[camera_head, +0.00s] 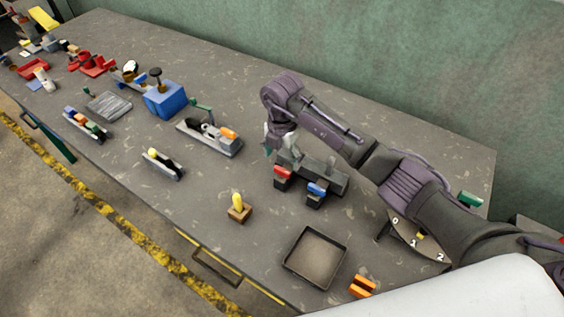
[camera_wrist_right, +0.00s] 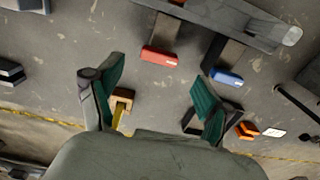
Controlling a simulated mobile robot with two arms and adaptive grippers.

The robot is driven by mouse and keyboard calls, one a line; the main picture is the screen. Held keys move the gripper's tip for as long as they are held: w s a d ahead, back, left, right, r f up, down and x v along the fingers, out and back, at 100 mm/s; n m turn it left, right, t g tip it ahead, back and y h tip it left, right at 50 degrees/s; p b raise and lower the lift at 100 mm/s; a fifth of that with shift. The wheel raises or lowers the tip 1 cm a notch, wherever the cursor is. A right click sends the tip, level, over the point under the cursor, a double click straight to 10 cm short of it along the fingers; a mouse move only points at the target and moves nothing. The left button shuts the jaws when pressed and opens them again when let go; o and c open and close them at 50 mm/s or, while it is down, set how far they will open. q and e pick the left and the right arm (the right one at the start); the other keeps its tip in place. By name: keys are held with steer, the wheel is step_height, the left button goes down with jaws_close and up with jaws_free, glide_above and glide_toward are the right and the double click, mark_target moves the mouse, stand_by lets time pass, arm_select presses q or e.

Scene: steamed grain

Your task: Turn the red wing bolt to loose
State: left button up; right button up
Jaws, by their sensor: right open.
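The red wing bolt (camera_head: 283,170) appears as a small red block on a dark arm of the grey fixture (camera_head: 325,175). In the right wrist view the red wing bolt (camera_wrist_right: 160,57) lies beyond the fingertips, toward the top of the picture, with a pale mark on its face. My right gripper (camera_head: 284,152) is just above and behind it in the head view. In the wrist view the right gripper (camera_wrist_right: 158,86) is open, its green-padded fingers apart and nothing held between them. I cannot tell whether it touches the bolt. My left gripper does not show.
A similar blue block (camera_head: 317,189) sits beside the red one on the same fixture. A wooden block with a yellow peg (camera_head: 238,208), an empty dark tray (camera_head: 316,258) and an orange part (camera_head: 362,287) stand in front. Several fixtures and a blue box (camera_head: 165,100) are left.

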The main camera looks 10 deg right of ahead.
mark_target(282, 170)
step_height(282, 170, down, 4)
steer(key=shift+r+p, duration=0.1)
steer(key=shift+p, duration=0.3)
steer(key=shift+f, duration=0.45)
steer(key=c, duration=1.1)
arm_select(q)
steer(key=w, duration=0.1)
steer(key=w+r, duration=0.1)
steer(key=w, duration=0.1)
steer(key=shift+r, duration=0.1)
arm_select(e)
steer(key=shift+c, duration=0.3)
